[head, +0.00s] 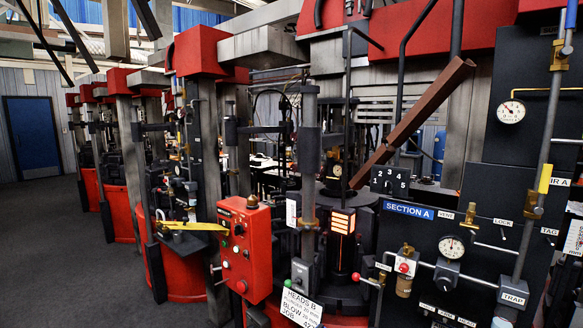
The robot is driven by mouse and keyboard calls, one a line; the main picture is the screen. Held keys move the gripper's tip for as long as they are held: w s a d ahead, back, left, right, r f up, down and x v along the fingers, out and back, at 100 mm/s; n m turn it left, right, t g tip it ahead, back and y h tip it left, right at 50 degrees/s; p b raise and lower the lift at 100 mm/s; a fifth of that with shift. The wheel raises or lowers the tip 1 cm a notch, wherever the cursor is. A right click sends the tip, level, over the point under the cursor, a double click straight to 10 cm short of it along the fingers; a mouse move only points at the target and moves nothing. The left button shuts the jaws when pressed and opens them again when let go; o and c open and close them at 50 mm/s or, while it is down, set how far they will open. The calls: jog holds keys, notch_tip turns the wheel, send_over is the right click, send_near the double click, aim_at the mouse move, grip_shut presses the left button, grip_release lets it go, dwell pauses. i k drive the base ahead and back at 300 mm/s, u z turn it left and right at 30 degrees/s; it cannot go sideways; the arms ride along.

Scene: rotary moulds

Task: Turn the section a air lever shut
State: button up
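The blue "SECTION A" sign (408,210) is on a dark panel at the right. To its right, a lever with a yellow handle (545,178) sits on a brass valve body on a steep grey pipe (522,250). The handle points up, roughly in line with the pipe. A white label (559,181) beside it reads "IR A", its left end hidden behind the handle. My gripper is not in view.
A blue-handled valve (571,14) is higher on the pipe. Gauges, a red knob (404,268) and a "TRAP" valve (513,294) crowd the panel. A red control box (244,248) and a sloping brown bar (412,122) stand left. Dark floor (50,240) is clear at far left.

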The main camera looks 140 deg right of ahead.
aim_at(543, 188)
jog(key=u, duration=5.2)
jog(key=i, duration=0.7)
jog(key=z, duration=0.55)
jog(key=k, duration=0.8)
jog(key=u, duration=0.65)
jog(key=i, duration=1)
